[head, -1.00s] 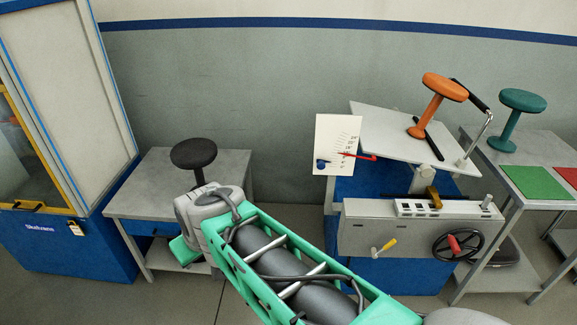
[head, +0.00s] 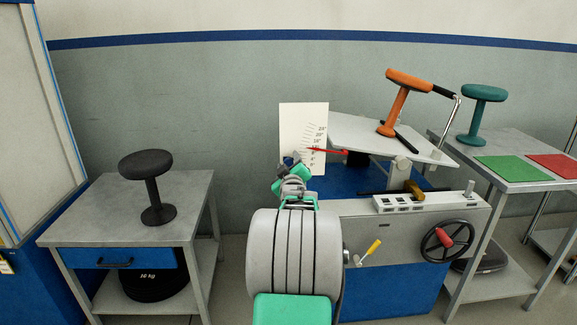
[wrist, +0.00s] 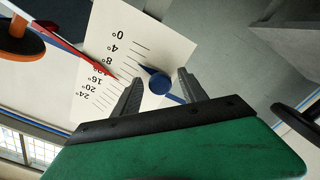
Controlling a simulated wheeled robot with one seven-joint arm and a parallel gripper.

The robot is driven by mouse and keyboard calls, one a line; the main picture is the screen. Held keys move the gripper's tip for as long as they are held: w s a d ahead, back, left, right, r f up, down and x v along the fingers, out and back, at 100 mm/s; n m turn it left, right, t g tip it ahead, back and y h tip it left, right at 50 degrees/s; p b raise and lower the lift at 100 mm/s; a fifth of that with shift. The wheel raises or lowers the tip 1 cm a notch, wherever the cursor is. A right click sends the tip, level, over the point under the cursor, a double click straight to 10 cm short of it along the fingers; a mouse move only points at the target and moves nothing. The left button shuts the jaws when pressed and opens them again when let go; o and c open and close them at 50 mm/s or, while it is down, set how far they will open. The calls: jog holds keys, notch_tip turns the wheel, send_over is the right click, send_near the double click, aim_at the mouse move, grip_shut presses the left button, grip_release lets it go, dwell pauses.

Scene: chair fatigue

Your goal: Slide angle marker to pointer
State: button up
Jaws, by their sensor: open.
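The white angle board (head: 312,115) with its degree scale stands left of the tilted platform; it also fills the middle of the wrist view (wrist: 100,30). The angle marker, a round blue knob with a pointed tip (wrist: 160,85), is on the board, its tip toward the low end of the scale. The thin red pointer (wrist: 80,55) crosses the scale higher up, near the middle numbers, apart from the marker; it also shows in the head view (head: 330,150). My gripper (wrist: 160,77) is open, its fingers either side of the knob in the picture. Contact cannot be told.
An orange stool (head: 395,108) stands on the tilted platform (head: 350,130). The test machine has a handwheel (head: 447,241) and a yellow-handled crank (head: 372,248). A table with a teal stool (head: 480,115) is at right, a table with a black stool (head: 150,190) at left.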

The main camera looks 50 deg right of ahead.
jog(key=shift+w+d, duration=0.25)
jog(key=shift+c, duration=0.2)
grip_shut()
dwell(1.1)
